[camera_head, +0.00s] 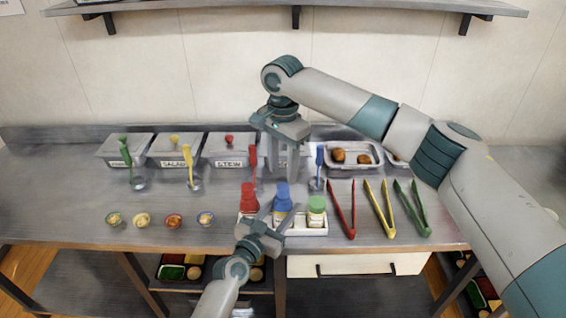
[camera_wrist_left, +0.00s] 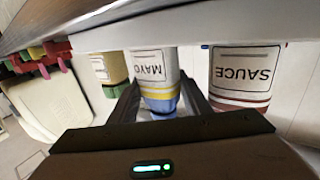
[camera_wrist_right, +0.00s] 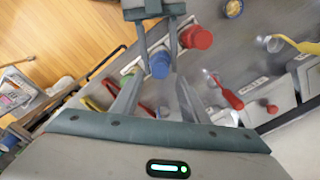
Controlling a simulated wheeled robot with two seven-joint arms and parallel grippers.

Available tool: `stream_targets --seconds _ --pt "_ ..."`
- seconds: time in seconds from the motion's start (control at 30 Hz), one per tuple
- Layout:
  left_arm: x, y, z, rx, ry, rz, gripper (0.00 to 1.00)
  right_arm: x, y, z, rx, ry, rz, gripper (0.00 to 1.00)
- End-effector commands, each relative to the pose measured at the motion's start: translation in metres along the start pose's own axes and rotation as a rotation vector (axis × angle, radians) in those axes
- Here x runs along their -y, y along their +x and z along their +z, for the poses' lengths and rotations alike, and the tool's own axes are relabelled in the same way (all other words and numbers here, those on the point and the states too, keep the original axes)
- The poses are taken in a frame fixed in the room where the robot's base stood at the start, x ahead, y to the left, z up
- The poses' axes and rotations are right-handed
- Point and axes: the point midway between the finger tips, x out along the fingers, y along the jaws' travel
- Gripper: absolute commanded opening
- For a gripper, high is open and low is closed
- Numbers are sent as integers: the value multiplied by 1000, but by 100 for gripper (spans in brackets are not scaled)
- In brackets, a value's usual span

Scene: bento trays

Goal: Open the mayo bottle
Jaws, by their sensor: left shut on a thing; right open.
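The mayo bottle (camera_head: 282,196) has a blue cap and stands between a red-capped sauce bottle (camera_head: 249,198) and a green-capped bottle (camera_head: 316,208) in a white tray (camera_head: 300,231). My left gripper (camera_head: 279,212) is shut on the mayo bottle; in the left wrist view the MAYO label (camera_wrist_left: 150,68) shows upside down between its fingers. My right gripper (camera_head: 284,165) is open and empty, above and behind the bottles. In the right wrist view the blue cap (camera_wrist_right: 160,65) shows beyond its open fingers (camera_wrist_right: 158,98), apart from them.
Red, yellow (camera_head: 380,207) and green tongs lie right of the tray. Small filled bowls (camera_head: 173,221) sit at the front left. Lidded grey containers (camera_head: 174,150) with utensils stand along the back, beside a food tray (camera_head: 373,160). A shelf (camera_head: 300,8) hangs above.

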Motion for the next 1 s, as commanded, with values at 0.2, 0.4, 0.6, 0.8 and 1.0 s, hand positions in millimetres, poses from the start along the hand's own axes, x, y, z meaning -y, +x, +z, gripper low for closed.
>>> stream_targets --seconds 0.2,0.4,0.6,0.8,1.0 --pt "0 0 1 1 0 0 3 -1 27 0 0 0 2 41" --pt "0 0 1 1 0 0 3 -1 52 0 0 0 2 41" --pt "0 0 1 1 0 0 3 0 65 0 0 -1 1 41" --pt "0 0 1 1 0 0 3 0 68 0 0 -1 0 41" --pt "0 0 1 1 0 0 3 0 67 0 0 -1 0 24"
